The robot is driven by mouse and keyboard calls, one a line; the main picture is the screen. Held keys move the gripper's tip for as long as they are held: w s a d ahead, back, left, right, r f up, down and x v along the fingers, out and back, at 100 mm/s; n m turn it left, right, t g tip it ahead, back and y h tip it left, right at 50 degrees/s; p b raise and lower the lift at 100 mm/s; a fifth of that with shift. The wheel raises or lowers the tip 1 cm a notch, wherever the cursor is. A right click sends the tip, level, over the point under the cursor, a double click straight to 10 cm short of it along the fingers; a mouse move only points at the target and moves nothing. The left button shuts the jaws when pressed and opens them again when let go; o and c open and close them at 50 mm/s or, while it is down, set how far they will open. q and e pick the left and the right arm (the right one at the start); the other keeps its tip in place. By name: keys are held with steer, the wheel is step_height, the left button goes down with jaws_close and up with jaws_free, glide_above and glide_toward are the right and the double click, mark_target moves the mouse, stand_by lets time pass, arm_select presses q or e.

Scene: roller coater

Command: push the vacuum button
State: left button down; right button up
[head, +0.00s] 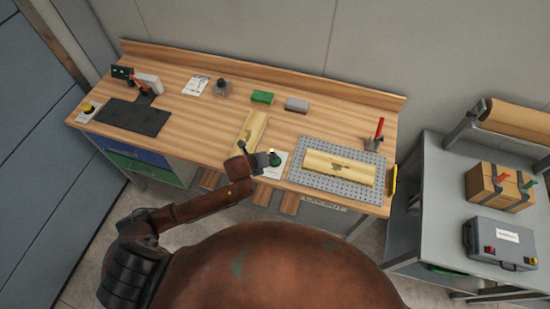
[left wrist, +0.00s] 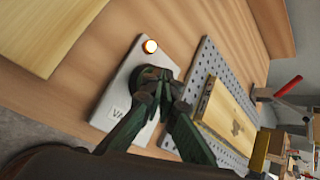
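The vacuum control is a light grey plate (left wrist: 113,98) with partly hidden lettering starting "VA"; it also shows on the bench in the head view (head: 277,171). A dark round button (left wrist: 148,74) sits on the plate, partly covered by my fingers. A small lamp (left wrist: 151,46) near the plate's end glows yellow-white. My left gripper (left wrist: 164,88) has its fingertips together, holding nothing, right at the button; whether they touch it is unclear. In the head view the left gripper (head: 270,158) is over the plate. My right gripper is not in view.
A perforated grey plate (head: 373,197) with a wooden board (head: 338,168) and a red-handled clamp (head: 376,135) lies right of the control. Another board (head: 250,130) lies behind-left. A black mat (head: 132,117), green block (head: 262,97) and grey block (head: 297,105) are on the bench.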

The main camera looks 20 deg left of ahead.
arm_select(q)
steer(key=shift+s+f, duration=0.35)
steer(key=shift+f, duration=0.35)
steer(key=shift+s+a+f, duration=0.15)
steer(key=shift+f, duration=0.2)
steer(key=shift+p, duration=0.3)
steer(key=shift+r, duration=0.1)
steer(key=r+p, duration=0.5)
steer(key=shift+w+r+p, duration=0.3)
steer(key=shift+r, duration=0.05)
steer(key=shift+w+r+p, duration=0.1)
steer(key=shift+r+p, duration=0.2)
steer(key=shift+r, duration=0.1)
